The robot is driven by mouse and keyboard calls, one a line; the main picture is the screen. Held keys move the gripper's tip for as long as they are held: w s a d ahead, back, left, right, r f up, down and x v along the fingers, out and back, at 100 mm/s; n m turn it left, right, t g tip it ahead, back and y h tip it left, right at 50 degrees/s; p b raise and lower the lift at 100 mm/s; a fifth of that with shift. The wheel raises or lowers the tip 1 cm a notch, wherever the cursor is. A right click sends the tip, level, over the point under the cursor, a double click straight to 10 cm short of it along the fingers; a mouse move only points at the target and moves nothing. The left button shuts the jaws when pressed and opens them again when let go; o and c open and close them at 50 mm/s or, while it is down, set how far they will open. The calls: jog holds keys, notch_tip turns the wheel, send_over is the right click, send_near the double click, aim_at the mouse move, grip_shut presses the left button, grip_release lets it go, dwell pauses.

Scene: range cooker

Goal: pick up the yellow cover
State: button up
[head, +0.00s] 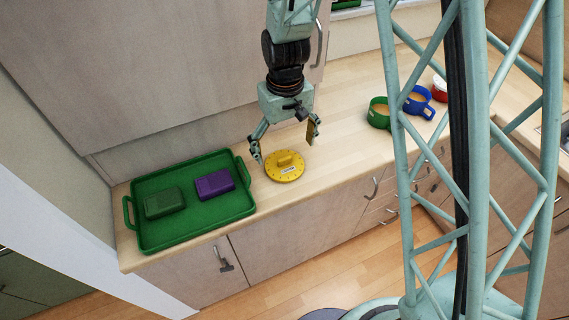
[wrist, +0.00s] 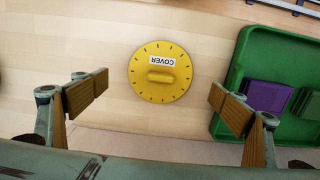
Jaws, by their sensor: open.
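The yellow cover (head: 284,167) is a round disc with dark marks around its edge and a raised bar handle. It lies flat on the wooden counter, to the right of the green tray. In the wrist view the yellow cover (wrist: 160,72) shows a white label reading COVER, upside down. My gripper (head: 284,146) is open and empty above the cover. In the wrist view my gripper (wrist: 158,102) has its two padded fingers wide apart, with the cover between and beyond them.
A green tray (head: 190,234) holds a green block (head: 164,203) and a purple block (head: 214,184). A green mug (head: 378,113), a blue mug (head: 418,102) and a red-and-white item (head: 439,90) stand farther right. The counter between cover and mugs is clear.

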aim_at(285, 159)
jog(key=shift+f, duration=2.6)
jog(key=c, duration=1.3)
jog(key=shift+s, duration=0.1)
jog(key=c, duration=0.5)
jog(key=shift+f, duration=0.1)
